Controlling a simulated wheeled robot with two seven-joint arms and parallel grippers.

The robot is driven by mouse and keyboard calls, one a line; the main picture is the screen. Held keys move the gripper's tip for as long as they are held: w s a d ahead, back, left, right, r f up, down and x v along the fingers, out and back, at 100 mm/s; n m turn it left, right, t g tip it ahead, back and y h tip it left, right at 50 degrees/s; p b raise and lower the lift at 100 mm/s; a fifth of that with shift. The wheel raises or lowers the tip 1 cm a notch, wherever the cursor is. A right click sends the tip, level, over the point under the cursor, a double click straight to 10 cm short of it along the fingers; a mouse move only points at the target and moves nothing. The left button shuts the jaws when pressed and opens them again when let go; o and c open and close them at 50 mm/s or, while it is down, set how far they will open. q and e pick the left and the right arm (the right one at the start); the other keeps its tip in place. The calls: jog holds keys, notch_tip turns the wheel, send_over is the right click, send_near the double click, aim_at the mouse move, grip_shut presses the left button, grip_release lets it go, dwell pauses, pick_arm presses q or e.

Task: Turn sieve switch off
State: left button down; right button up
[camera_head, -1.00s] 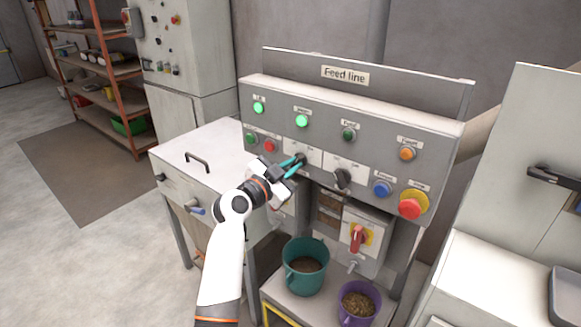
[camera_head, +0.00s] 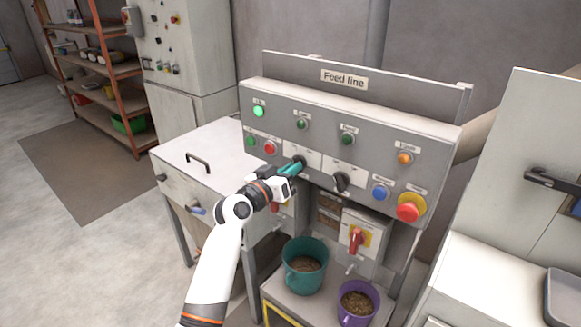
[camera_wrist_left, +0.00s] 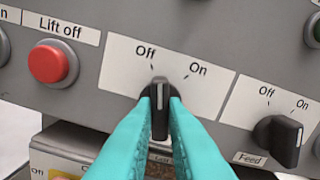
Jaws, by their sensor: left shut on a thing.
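My left gripper (camera_head: 292,169) is shut on a black rotary switch (camera_head: 300,161) on the grey Feed line panel (camera_head: 271,95). In the left wrist view its teal fingers (camera_wrist_left: 158,125) clasp the switch knob (camera_wrist_left: 160,91) from both sides. The knob's white mark points up, close to the Off tick and away from On. The fingers hide the area below the switch, so I cannot read its name. A second black switch (camera_wrist_left: 279,138), labelled Feed, is to its right; it also shows in the head view (camera_head: 341,181). My right gripper is not in view.
The first lamp (camera_head: 259,111) is bright green; the second (camera_head: 302,124) and third (camera_head: 347,138) are dark. A red Lift off button (camera_wrist_left: 53,62) is left of the held switch. A red emergency button (camera_head: 409,211) is far right. Buckets (camera_head: 306,268) stand below.

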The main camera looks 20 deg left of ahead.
pick_arm(q)
jog(key=shift+n+p, duration=0.4)
jog(key=shift+n, duration=0.8)
jog(key=c, duration=1.5)
grip_release()
jog(key=shift+o, duration=0.2)
jog(key=b+v, duration=0.2)
jog(key=v, duration=1)
jog(key=shift+b, duration=0.35)
